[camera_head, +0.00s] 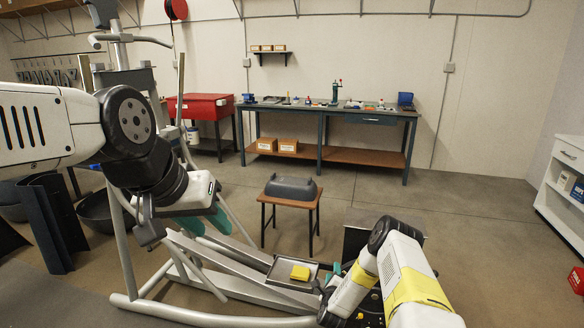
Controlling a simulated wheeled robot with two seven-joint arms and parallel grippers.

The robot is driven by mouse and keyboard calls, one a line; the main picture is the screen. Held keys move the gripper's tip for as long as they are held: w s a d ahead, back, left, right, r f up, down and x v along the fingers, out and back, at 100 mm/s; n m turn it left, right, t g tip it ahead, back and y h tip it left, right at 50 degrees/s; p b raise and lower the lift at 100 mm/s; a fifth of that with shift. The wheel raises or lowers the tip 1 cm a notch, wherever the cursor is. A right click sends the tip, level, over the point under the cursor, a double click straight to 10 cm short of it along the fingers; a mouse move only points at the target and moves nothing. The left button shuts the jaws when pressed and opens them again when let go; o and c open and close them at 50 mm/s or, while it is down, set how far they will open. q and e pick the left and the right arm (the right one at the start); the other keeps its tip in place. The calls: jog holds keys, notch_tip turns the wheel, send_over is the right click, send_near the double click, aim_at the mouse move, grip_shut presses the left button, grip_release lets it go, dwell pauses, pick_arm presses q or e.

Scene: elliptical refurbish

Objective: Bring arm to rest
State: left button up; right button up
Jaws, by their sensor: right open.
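My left arm comes in from the left and bends down in front of the elliptical's upright frame (127,245). My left gripper (150,226) hangs beside that frame, small and dark; its finger gap cannot be made out. My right arm comes in from the lower right and bends down toward the front. My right gripper (329,288) is low beside the right end of a shallow metal tray (280,281). It is open, partly hidden by its own wrist, and I see nothing held in it.
A small wooden stool (291,200) bears a dark grey cover (291,188). A long workbench (345,111) and red chest (200,106) stand at the back wall. A white shelf unit (563,185) is at the right.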

jog(key=w+a+r+n+g+y, duration=0.1)
jog(key=w+r+n, duration=0.15)
jog(key=r, duration=0.65)
jog(key=w+r+n+y, duration=0.15)
jog(key=r+n, duration=0.25)
jog(key=r, duration=0.4)
jog(key=w+a+r+n+g+y, duration=0.15)
jog(key=r+n, duration=0.25)
jog(key=r, duration=0.5)
jog(key=s+r+n+g, duration=0.2)
jog(key=s+r+n, duration=0.25)
jog(key=r, duration=0.65)
jog(key=s+r+n, duration=0.3)
jog(key=s+r, duration=0.6)
jog(key=s, duration=0.1)
jog(key=s+r+n+g, duration=0.2)
jog(key=s+n, duration=0.2)
jog(key=s, duration=1.2)
jog(key=s+r+n+g, duration=0.2)
jog(key=s+r+n, duration=0.1)
jog(key=s, duration=1.3)
jog(key=shift+d+r+n+g+y, duration=0.3)
jog(key=shift+d+r+n+g, duration=0.05)
jog(key=shift+n, duration=0.05)
